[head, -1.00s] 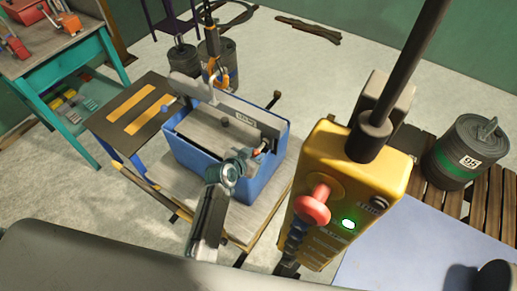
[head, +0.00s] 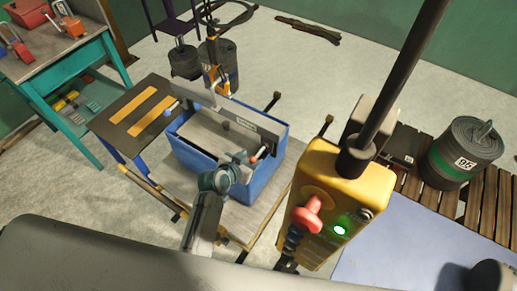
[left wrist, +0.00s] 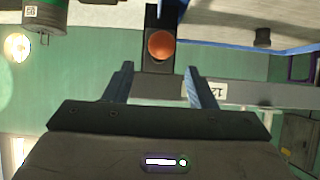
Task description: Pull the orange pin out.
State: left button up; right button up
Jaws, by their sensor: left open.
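The orange pin (head: 262,153) shows as a small orange end at the right part of the grey beam (head: 225,122) over the blue tub. In the left wrist view its round orange end (left wrist: 161,44) faces me in front of a dark bracket (left wrist: 160,18). My left gripper (head: 250,159) is beside the pin in the head view. In the left wrist view its two fingers (left wrist: 158,82) are apart, with the pin end beyond and between them in line of sight; I see no contact. The pin's shaft is hidden. My right gripper is not in view.
The blue tub (head: 247,188) stands on a low cart. A yellow control box (head: 335,180) with a red knob (head: 307,215) and a green light hangs close on the right. An orange hook (head: 214,78) hangs behind the tub. A green-banded weight (head: 462,150) sits on slats at right.

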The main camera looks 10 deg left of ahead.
pick_arm(q)
jog(key=s+a+r+p, duration=0.1)
jog(key=s+r+p, duration=0.2)
jog(key=r+p, duration=0.2)
jog(key=shift+a+r, duration=0.15)
jog(key=shift+r, duration=0.65)
